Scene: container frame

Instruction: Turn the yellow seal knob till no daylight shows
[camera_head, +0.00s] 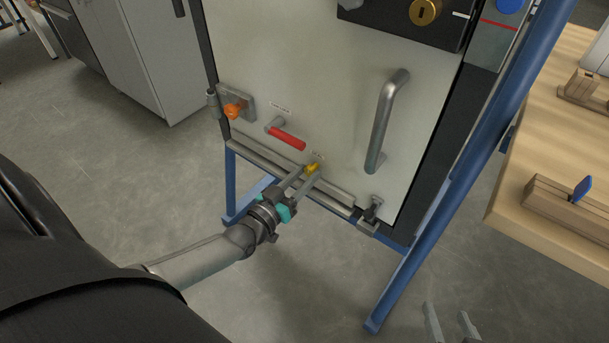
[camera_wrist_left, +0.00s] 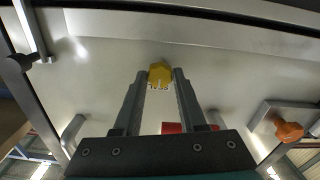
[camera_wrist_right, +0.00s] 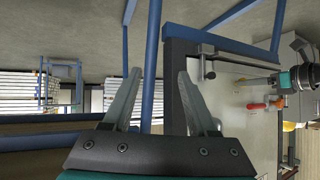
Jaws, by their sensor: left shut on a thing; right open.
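The yellow seal knob (camera_head: 312,168) sits low on the pale door panel (camera_head: 335,110), just above its bottom edge. In the left wrist view the yellow knob (camera_wrist_left: 160,73) is between the fingertips. My left gripper (camera_head: 309,172) is shut on the knob from below, and its fingers hide the knob's sides. My right gripper (camera_wrist_right: 154,78) is open and empty, apart from the door. Its fingertips (camera_head: 448,312) show at the bottom right of the head view. Whether daylight shows along the door's bottom edge cannot be told.
A red-handled lever (camera_head: 287,138), an orange knob (camera_head: 233,109) and a grey bar handle (camera_head: 386,120) stick out from the door. A blue frame leg (camera_head: 410,268) stands on the right. A wooden table (camera_head: 525,160) with clamps lies further right.

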